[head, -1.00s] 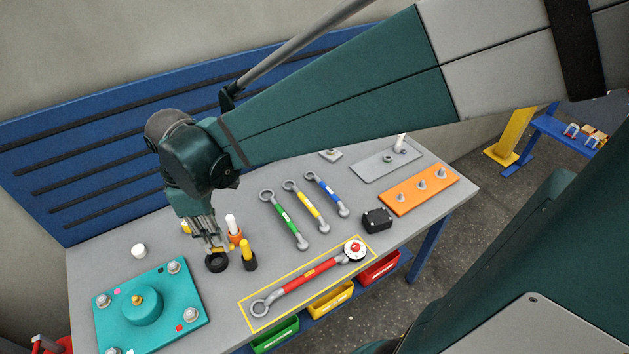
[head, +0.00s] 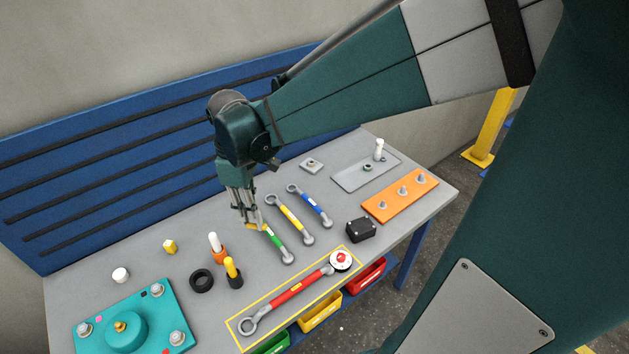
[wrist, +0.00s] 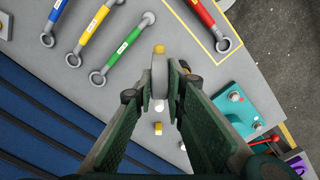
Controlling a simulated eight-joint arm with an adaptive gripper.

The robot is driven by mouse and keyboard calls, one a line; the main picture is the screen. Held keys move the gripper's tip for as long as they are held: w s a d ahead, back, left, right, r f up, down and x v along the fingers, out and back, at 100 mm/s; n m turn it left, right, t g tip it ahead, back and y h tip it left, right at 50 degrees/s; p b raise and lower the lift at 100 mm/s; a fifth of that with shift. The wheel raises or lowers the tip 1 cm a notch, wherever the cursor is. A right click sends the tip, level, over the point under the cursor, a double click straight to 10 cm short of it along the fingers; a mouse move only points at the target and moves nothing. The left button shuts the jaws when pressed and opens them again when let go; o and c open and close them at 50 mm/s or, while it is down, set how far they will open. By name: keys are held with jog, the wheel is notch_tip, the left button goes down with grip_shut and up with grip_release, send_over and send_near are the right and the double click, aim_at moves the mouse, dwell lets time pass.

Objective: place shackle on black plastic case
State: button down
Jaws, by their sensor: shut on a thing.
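My gripper (head: 248,222) is shut on the shackle (wrist: 159,72), a grey piece with a yellow end. In the head view mostly its yellow part shows at the fingertips; its full shape is hidden by the fingers. It hangs over the bench by the left end of the green-labelled rod (head: 275,245). The fingers also show in the wrist view (wrist: 158,92). The black plastic case (head: 361,230) is a small box on the bench, to the right of my gripper and apart from it. I see nothing lying on its top. It does not show in the wrist view.
Yellow (head: 290,220) and blue (head: 311,205) rods lie between my gripper and the case. A red rod (head: 295,287) lies in a yellow outline in front. An orange plate with pegs (head: 400,196) is right of the case. A black ring (head: 201,281) lies left.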

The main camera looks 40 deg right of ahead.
jog(key=s+d+m, duration=0.3)
jog(key=d, duration=0.9)
jog(key=s+d+m, duration=0.3)
jog(key=s+d, duration=0.1)
jog(key=d, duration=0.7)
jog(key=s+d+m, duration=0.3)
jog(key=d, duration=0.9)
jog(key=shift+f, duration=2.55)
jog(key=shift+f, duration=0.1)
jog(key=shift+f, duration=2.8)
jog(key=shift+f, duration=0.1)
jog(key=shift+f, duration=2)
jog(key=shift+f, duration=0.1)
